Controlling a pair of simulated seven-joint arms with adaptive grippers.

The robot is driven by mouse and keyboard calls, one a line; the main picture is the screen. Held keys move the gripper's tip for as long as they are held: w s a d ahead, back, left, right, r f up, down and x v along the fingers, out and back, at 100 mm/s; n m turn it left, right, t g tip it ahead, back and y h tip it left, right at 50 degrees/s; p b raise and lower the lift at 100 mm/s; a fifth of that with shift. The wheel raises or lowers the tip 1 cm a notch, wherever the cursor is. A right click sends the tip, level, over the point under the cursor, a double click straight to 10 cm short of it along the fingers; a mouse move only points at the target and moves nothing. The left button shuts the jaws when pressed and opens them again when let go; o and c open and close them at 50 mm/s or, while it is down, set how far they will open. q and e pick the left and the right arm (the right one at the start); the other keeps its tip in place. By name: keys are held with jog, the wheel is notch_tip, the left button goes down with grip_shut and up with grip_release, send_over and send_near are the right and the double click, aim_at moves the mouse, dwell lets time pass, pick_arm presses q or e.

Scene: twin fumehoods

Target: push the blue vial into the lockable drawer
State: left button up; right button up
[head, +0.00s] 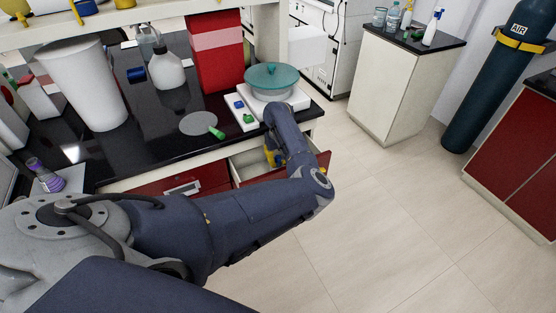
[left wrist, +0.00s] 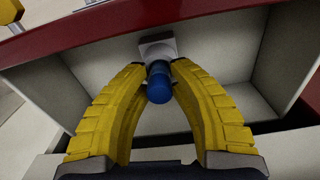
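The lockable drawer (head: 247,163) stands pulled open under the black bench in the head view, with a red front and a pale inside. My left gripper (head: 270,157) reaches down at this drawer, mostly hidden by my arm. In the left wrist view, the yellow fingers of my left gripper (left wrist: 160,73) close around the blue vial (left wrist: 159,88), one on each side. The vial is over or inside the pale drawer (left wrist: 225,45); its exact height is unclear. A small whitish square piece shows just beyond the vial. The vial is hidden in the head view. My right gripper is out of view.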

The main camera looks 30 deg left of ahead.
aim_at(278, 157)
pick_arm(q)
jog(key=o, duration=0.3)
jog(key=shift+r, duration=0.1)
notch_tip(278, 157, up, 12)
jog(key=shift+s+d, duration=0.15)
jog(key=shift+d, duration=0.05)
dwell(0.4)
dwell(0.3)
